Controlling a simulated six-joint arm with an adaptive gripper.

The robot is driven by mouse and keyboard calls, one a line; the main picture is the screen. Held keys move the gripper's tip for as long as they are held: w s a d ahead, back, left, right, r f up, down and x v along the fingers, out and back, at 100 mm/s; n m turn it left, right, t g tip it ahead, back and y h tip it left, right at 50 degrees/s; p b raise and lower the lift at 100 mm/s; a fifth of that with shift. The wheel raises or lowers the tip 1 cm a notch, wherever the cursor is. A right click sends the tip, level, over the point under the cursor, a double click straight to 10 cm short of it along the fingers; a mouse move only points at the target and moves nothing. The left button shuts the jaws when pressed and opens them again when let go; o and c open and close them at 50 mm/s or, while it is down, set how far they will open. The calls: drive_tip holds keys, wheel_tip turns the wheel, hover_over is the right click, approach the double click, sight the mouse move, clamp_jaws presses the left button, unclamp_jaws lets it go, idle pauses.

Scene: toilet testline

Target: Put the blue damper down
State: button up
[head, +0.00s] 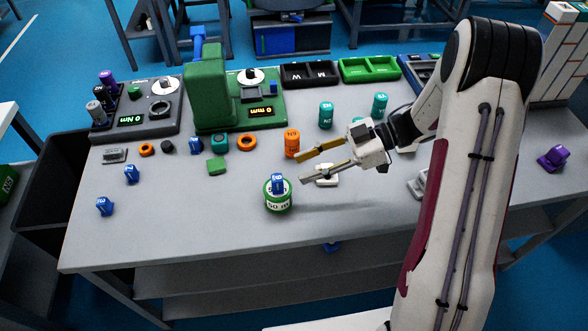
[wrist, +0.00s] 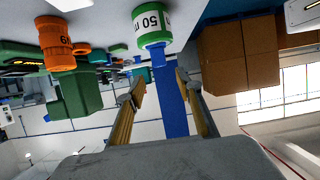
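A small blue damper (head: 277,182) stands on top of a green-and-white cylinder marked 50 (head: 279,200) near the front middle of the table. My gripper (head: 299,169) is open, its two fingers spread, just right of the damper and apart from it. I see nothing held between the fingers. The wrist view is upside down; it shows the cylinder (wrist: 152,25) beyond my open fingertips (wrist: 160,80). Other blue dampers stand on the table's left (head: 131,174) and front left (head: 104,206).
An orange cylinder (head: 292,143) stands behind my gripper. A white piece (head: 326,174) lies under the fingers. A green block (head: 217,166) lies left of the cylinder. A tall green test stand (head: 207,90) is at the back. The front left table surface is mostly clear.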

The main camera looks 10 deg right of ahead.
drive_tip(key=shift+v, duration=2.7)
drive_tip(key=shift+w, duration=0.1)
